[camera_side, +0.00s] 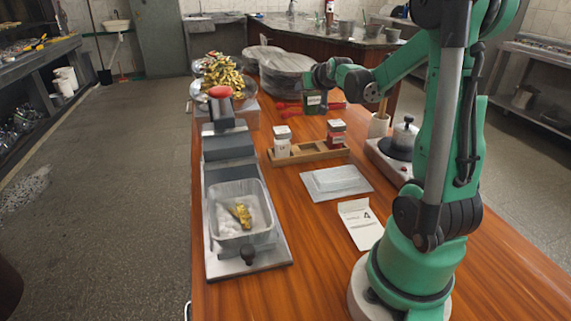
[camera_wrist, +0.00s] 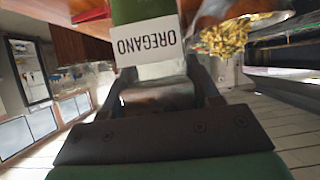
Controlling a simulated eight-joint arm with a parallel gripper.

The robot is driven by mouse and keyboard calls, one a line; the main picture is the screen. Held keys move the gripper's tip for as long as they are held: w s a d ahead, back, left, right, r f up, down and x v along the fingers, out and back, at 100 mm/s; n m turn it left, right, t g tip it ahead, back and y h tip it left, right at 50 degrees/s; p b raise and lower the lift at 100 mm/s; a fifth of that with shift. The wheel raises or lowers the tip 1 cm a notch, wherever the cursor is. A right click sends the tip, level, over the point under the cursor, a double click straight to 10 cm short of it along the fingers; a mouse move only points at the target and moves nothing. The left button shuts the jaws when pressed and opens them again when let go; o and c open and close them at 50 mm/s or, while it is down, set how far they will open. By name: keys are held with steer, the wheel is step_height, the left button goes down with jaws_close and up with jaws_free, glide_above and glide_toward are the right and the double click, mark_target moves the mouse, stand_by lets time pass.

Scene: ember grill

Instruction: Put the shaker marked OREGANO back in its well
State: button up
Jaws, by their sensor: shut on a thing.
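My gripper (camera_side: 316,90) is shut on the OREGANO shaker (camera_side: 314,104), holding it up in the air above and behind the wooden rack (camera_side: 310,154). In the wrist view the shaker (camera_wrist: 146,40) sits between my gripper's fingers (camera_wrist: 160,80), green with a white label reading OREGANO upside down. The rack holds a white-bodied shaker (camera_side: 282,146) at its left and a red-and-white shaker (camera_side: 336,136) at its right. Between them is a gap with no shaker standing in it. The well's inside is too small to make out.
A white slab (camera_side: 335,180) and a card marked 4 (camera_side: 360,222) lie in front. Silver covered dishes (camera_side: 285,70) are behind.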

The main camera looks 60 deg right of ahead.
steer(key=shift+f, duration=5.5)
steer(key=o, duration=1.1)
steer(key=shift+o, duration=0.2)
steer(key=w+a+r+n+t+y, duration=0.1)
steer(key=a+r+n+y, duration=0.3)
steer(key=a, duration=0.6)
steer(key=a+r+n+y, duration=0.15)
steer(key=a+r, duration=0.35)
steer(key=a, duration=0.5)
steer(key=s+a+n+g+y, duration=0.1)
steer(key=s+a, duration=0.2)
steer(key=a, duration=0.3)
steer(key=s+a+n+g+y, duration=0.1)
steer(key=s+a+n+y, duration=0.1)
steer(key=a, duration=0.4)
steer(key=shift+s+a+f+g, duration=0.25)
steer(key=shift+s+f+g, duration=0.15)
